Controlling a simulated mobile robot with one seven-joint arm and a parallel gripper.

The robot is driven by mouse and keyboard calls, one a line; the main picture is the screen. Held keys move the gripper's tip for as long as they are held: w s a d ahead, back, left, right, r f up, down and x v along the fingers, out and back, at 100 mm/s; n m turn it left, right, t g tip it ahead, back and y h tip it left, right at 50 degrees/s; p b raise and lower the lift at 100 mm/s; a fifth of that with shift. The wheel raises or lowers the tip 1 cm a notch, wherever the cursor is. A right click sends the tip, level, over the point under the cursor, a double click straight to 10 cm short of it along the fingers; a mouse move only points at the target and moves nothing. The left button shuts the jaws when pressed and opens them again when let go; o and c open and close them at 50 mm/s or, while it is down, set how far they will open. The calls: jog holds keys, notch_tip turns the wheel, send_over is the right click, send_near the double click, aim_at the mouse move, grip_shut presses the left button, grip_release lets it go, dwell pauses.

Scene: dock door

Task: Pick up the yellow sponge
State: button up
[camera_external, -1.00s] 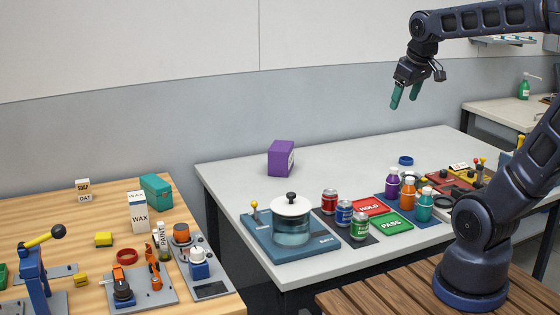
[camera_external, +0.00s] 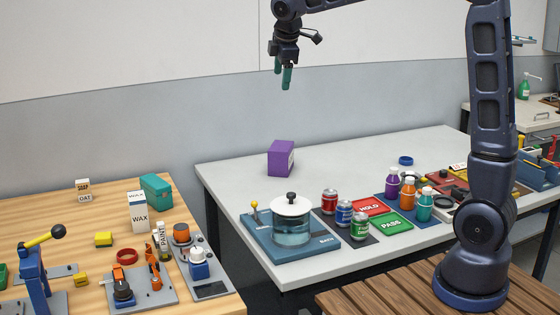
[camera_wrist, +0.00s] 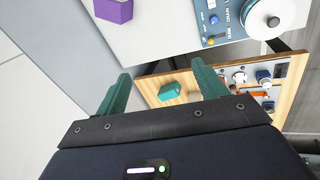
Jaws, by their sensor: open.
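A yellow block (camera_external: 104,239) that looks like the sponge lies flat on the wooden table at left, in front of the white WAX box. A smaller yellow piece (camera_external: 81,280) lies nearer, beside the blue lever press; I cannot tell for sure what it is. My gripper (camera_external: 282,79) is open and empty, pointing down high above the back of the grey table, well right of the sponge. In the wrist view its green fingers (camera_wrist: 160,72) are spread with nothing between them. I cannot make out the sponge in the wrist view.
On the wooden table, a teal box (camera_external: 156,191), WAX box (camera_external: 140,218), paint bottle (camera_external: 164,240), red ring (camera_external: 127,256) and lever press (camera_external: 44,270) stand around the sponge. The grey table holds a purple box (camera_external: 281,158) and a lidded pot (camera_external: 291,220). A gap separates the tables.

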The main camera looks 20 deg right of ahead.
jog(key=w+a+f+n, duration=0.2)
jog(key=w+a, duration=0.1)
jog(key=a, duration=0.4)
jog(key=w+a+f+n, duration=0.2)
jog(key=a, duration=0.4)
jog(key=n, duration=1.4)
send_over(104, 235)
jog(key=s, duration=0.2)
jog(key=shift+t, duration=0.3)
notch_tip(104, 235, down, 32)
jog(key=shift+w+d+r, duration=0.1)
jog(key=shift+d, duration=0.05)
jog(key=shift+x, duration=2.65)
jog(key=shift+a, duration=0.25)
jog(key=c, duration=1.1)
